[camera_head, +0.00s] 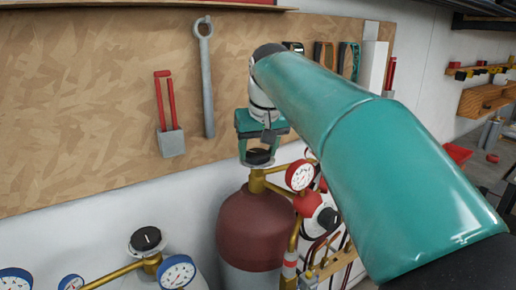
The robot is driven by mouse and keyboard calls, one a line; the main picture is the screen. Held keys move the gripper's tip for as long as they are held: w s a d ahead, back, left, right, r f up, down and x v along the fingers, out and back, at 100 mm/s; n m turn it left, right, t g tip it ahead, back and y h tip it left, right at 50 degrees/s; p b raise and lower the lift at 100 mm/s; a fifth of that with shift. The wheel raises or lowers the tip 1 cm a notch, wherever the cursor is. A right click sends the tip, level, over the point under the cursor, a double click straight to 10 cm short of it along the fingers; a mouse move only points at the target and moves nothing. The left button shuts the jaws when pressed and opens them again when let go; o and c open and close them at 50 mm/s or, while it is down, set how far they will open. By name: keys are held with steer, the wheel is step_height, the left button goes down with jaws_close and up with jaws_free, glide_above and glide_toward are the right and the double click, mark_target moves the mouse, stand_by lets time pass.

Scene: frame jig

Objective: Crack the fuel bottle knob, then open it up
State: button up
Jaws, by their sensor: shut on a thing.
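The fuel bottle (253,229) is dark red on top and grey lower down, standing upright against the wall. Its black knob (259,157) sits on a brass valve at the top. My gripper (260,150) comes down from above with its teal fingers around the knob and is shut on it. The far finger and the exact contact are partly hidden. A round white gauge (300,175) with a red rim sits just right of the valve.
A second black knob (146,239) on brass piping, with blue-rimmed gauges (177,271), is at the lower left. A wrench (206,80) and a red-handled tool (168,115) hang on the wooden board (90,90). A red valve fitting (314,204) and hoses crowd the bottle's right side.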

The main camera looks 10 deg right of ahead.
steer(key=o, duration=1)
steer(key=shift+w, duration=0.1)
steer(key=v, duration=1.4)
steer(key=shift+f, duration=0.1)
